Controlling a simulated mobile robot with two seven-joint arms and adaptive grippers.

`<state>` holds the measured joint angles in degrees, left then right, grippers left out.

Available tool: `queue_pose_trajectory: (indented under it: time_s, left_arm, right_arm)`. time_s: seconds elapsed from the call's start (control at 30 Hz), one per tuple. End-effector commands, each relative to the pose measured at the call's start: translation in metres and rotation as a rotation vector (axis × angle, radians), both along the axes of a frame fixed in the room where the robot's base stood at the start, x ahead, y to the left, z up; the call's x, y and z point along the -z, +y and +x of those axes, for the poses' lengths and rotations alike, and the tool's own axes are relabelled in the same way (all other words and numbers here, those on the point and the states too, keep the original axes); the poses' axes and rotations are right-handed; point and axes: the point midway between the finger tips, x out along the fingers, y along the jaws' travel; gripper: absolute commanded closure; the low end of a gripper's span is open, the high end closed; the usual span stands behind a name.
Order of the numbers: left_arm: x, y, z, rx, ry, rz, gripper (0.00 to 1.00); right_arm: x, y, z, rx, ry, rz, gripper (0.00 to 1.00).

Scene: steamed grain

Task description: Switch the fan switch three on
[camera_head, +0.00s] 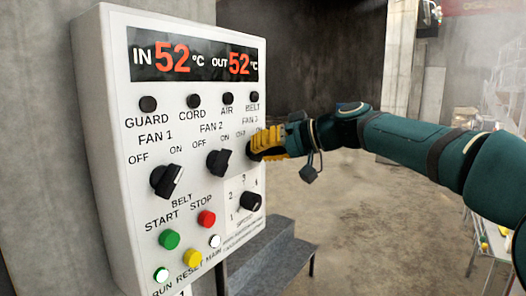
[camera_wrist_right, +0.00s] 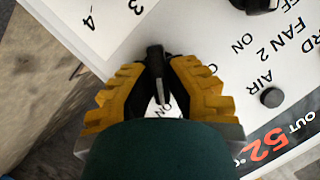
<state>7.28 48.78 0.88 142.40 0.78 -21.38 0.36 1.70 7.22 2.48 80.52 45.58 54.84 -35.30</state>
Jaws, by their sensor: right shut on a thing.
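A white control panel (camera_head: 120,80) carries rotary fan switches. The fan 3 switch is hidden behind my right gripper (camera_head: 250,147) in the head view. In the right wrist view its black knob (camera_wrist_right: 156,62) stands between the two yellow fingers of my right gripper (camera_wrist_right: 157,85). The fingers are shut on it. The fan 2 switch (camera_head: 219,162) and the fan 1 switch (camera_head: 167,180) are black knobs to the left, each with OFF and ON labels. Which way the fan 3 knob points is hard to tell. My left gripper is out of view.
A numbered selector knob (camera_head: 251,201) sits just below the gripped switch. A red stop button (camera_head: 206,218) and a green start button (camera_head: 169,239) are lower left. A grey bench (camera_head: 275,262) stands below the panel.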

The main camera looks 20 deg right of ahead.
Motion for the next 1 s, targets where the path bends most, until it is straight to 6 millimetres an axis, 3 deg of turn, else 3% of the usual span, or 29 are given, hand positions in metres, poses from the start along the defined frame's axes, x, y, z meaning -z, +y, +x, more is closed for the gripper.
queue_pose_trajectory:
  time_s: [0.73,0.77,0.8,0.83,1.0]
  left_arm:
    - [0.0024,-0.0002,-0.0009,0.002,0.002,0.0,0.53]
    - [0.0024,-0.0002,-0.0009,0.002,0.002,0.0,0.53]
    - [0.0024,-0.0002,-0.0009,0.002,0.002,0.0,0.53]
    - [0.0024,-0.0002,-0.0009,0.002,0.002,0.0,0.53]
    - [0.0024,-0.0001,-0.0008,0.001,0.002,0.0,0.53]
  right_arm:
    - [0.0017,0.0019,0.0002,-0.005,0.055,0.066,1.0]
    - [0.0017,0.0019,0.0002,-0.005,0.055,0.066,0.75]
    - [0.0017,0.0019,0.0002,-0.005,0.055,0.066,0.61]
    - [0.0015,0.0019,0.0002,-0.005,0.054,0.066,0.56]
    - [0.001,0.0011,0.0002,-0.003,0.053,0.066,0.56]
